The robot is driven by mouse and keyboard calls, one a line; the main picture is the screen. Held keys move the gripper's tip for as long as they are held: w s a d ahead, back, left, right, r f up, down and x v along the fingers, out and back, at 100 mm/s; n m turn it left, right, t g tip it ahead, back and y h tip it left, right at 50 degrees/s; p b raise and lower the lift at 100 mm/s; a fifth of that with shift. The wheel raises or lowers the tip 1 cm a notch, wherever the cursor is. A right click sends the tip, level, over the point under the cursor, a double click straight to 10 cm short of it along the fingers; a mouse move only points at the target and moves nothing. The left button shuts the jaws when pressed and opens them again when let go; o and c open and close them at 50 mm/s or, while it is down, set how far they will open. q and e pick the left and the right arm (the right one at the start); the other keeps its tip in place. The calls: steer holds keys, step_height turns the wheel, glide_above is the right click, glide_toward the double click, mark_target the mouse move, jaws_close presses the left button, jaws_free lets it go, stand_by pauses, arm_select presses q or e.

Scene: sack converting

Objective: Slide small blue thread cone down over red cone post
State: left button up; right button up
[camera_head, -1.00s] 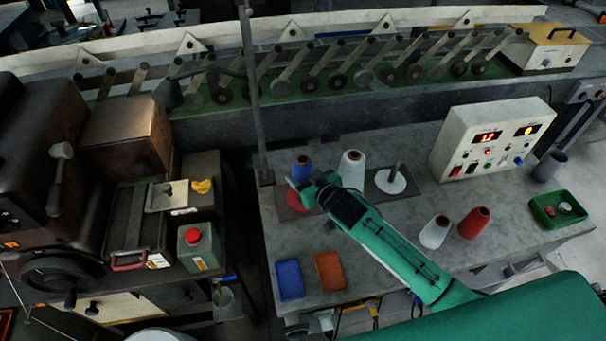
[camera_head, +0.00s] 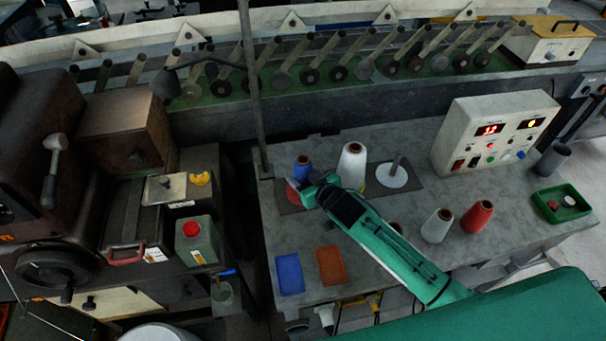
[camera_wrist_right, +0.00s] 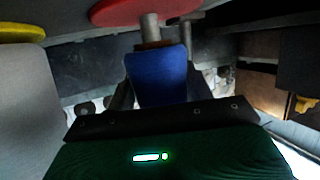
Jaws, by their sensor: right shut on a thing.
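The small blue thread cone (camera_head: 302,168) is upright at the left of the back row on the table. My right gripper (camera_head: 313,187) is shut on it from the side. In the right wrist view the blue cone (camera_wrist_right: 158,75) sits between the fingers. A grey post (camera_wrist_right: 149,28) shows between the cone's brown end and the red disc (camera_wrist_right: 140,10). The cone looks lined up with the post, with a gap to the disc; I cannot tell how far the post is inside. In the head view the red disc (camera_head: 292,194) is partly hidden. My left gripper is not in view.
A white cone (camera_head: 351,167) stands just right of the blue cone, beside a bare post on a white disc (camera_head: 391,176). Another white cone (camera_head: 437,226) and a red cone (camera_head: 477,217) stand front right. Blue (camera_head: 289,274) and orange (camera_head: 331,267) trays lie in front.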

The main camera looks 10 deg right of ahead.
steer(key=shift+f+b, duration=0.45)
steer(key=shift+f, duration=0.35)
steer(key=o, duration=1.2)
steer(key=shift+c, duration=0.2)
steer(key=shift+s+f, duration=0.1)
steer(key=b+v, duration=0.1)
steer(key=v, duration=1.2)
steer(key=shift+s+d+r+b, duration=0.2)
steer(key=shift+s+b, duration=0.05)
steer(key=shift+b, duration=0.15)
